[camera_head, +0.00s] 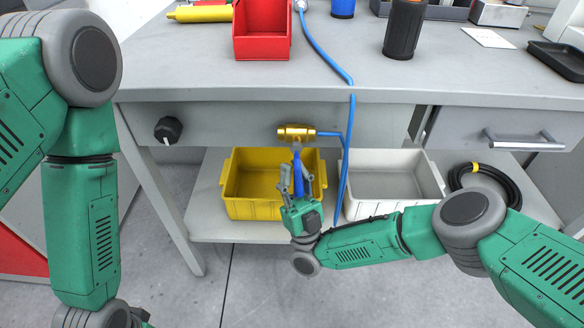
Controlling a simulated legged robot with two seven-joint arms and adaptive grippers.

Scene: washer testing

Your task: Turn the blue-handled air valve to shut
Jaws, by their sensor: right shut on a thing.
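The brass air valve (296,133) is mounted on the front panel below the bench top. Its blue handle (297,162) hangs straight down from the valve body. My right gripper (298,182) is at the handle from below, with its fingers on either side of it, shut on the handle. The lower part of the handle is partly hidden by the fingers. A blue hose runs from the right side of the valve. My left arm hangs at the left of the view, and its gripper is outside the picture or cut off at the bottom edge.
A black knob (168,130) sits on the panel to the left. A yellow bin (254,209) and a white bin (388,162) stand on the lower shelf behind my right gripper. A drawer handle (524,141) juts out at the right. The bench edge (220,96) overhangs the valve.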

